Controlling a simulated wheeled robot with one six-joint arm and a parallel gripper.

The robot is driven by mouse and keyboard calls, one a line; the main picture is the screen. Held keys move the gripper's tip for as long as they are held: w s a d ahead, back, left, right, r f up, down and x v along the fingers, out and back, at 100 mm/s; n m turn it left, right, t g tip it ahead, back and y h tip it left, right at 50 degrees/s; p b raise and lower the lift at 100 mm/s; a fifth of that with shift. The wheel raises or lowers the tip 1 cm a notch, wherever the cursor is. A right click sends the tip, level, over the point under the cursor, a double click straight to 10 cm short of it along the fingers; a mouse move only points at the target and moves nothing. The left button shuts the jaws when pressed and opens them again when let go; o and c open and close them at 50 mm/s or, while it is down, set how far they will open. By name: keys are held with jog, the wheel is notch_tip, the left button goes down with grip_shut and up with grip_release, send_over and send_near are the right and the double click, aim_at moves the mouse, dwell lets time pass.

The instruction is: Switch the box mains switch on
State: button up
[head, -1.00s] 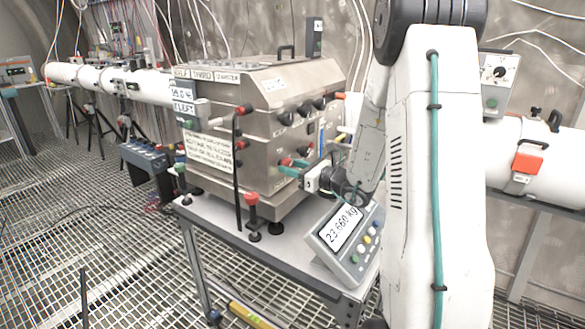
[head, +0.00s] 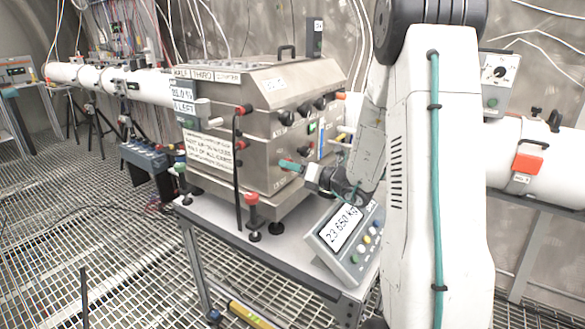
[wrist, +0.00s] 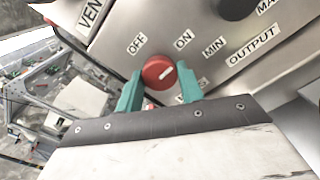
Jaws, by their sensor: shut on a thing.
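The box mains switch is a round red knob (wrist: 158,73) with a white pointer line, on the front of the steel box (head: 255,120). OFF is printed at its upper left and ON at its upper right. The white line slants to the upper right, towards ON. My gripper (wrist: 160,92) has teal fingers, one on each side of the knob, and is shut on it. The label below the knob is mostly hidden by the gripper. In the head view my gripper (head: 291,166) is at the box's front face and the knob is hard to make out.
A weighing display (head: 345,235) stands just below my wrist on the table (head: 220,225). A black upright rod (head: 237,170) stands left of the box front.

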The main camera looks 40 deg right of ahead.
jog(key=shift+d+r, duration=0.1)
dwell(0.3)
jog(key=o, duration=1)
jog(key=shift+s, duration=0.1)
jog(key=v, duration=0.7)
jog(key=shift+s+d, duration=0.15)
jog(key=shift+s, duration=0.15)
